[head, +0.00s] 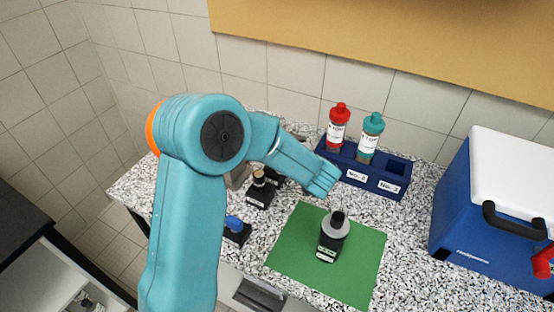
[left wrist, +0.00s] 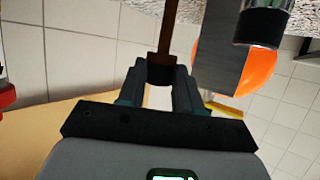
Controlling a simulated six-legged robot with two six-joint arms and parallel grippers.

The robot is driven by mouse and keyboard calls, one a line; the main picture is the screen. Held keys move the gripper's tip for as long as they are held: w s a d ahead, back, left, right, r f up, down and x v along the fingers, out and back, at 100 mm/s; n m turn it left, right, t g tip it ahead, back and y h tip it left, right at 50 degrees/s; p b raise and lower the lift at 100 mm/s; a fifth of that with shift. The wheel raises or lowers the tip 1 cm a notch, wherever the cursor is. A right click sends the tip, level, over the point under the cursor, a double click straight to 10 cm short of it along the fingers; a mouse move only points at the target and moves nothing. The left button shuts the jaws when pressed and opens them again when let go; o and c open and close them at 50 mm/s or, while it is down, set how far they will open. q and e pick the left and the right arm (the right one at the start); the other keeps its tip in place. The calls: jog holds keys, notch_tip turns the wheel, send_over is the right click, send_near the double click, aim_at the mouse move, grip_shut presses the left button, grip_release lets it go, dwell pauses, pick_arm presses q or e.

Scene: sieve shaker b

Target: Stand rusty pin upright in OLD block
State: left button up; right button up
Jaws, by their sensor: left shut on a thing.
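The rusty pin (left wrist: 168,35) shows in the left wrist view as a thin brown rod with a dark end piece. My left gripper (left wrist: 160,85) is shut on it at that dark end. In the head view my left gripper (head: 324,182) is above the counter, behind the green mat; the pin cannot be made out there. A dark block (head: 329,248) with a grey disc and black top stands on the mat. Another dark block (head: 259,198) with a tan-topped piece and one with a blue top (head: 235,232) stand left. Block labels are too small to read, so I cannot tell which is OLD.
A blue rack (head: 376,178) by the wall holds a red bottle (head: 338,128) and a teal bottle (head: 370,138); its right slot is empty. A blue cooler (head: 480,225) with a white lid stands at the right. The green mat (head: 362,275) is otherwise bare.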

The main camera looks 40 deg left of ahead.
pick_arm(q)
jog(key=f, duration=0.4)
jog(key=shift+w+a+f, duration=0.1)
jog(key=shift+w+f, duration=0.1)
jog(key=shift+f, duration=0.35)
jog(key=shift+s, duration=0.2)
